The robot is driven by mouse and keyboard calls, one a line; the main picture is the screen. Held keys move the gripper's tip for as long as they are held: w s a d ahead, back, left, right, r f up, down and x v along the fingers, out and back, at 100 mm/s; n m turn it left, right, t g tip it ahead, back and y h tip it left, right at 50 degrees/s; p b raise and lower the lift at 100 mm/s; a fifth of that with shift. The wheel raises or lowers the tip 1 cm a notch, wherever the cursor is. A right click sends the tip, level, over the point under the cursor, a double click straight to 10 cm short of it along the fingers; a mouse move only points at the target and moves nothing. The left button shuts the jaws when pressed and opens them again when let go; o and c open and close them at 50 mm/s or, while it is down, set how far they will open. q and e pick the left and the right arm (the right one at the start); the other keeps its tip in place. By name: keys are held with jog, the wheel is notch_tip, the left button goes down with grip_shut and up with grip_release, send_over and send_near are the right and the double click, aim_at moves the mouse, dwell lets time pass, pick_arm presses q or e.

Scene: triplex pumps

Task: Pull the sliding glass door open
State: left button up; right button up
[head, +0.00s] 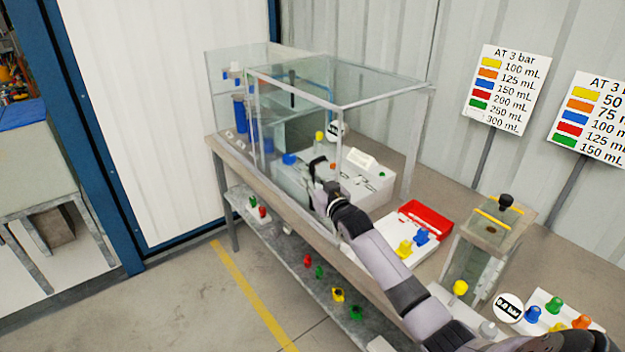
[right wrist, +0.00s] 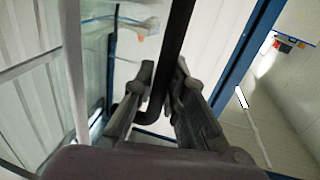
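A clear glass enclosure (head: 385,92) with a pale frame stands on the bench. A dark bar-shaped handle (head: 317,165) shows at its front side, low down. My right gripper (head: 322,188) is at this handle. In the right wrist view, the dark handle (right wrist: 177,38) runs between the two fingers (right wrist: 164,70) and bends left lower down; the fingers look closed around it. Glass and a pale frame post (right wrist: 70,60) lie just left of the fingers. I cannot tell exactly how far the door stands open. My left gripper is not in view.
Blue filters (head: 240,112) and a white box (head: 365,183) show behind glass. A red tray (head: 426,216) and a smaller clear tank (head: 475,262) stand right on the bench. Coloured knobs lie on the lower shelf (head: 290,255). The floor at front left (head: 175,300) is clear.

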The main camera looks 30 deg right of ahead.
jog(key=o, duration=0.4)
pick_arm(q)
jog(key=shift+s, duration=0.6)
pick_arm(e)
jog(key=shift+o, duration=0.2)
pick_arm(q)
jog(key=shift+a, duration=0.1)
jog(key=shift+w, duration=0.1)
pick_arm(e)
jog(key=s+a, duration=0.1)
jog(key=s, duration=1.1)
jog(key=shift+a, duration=0.2)
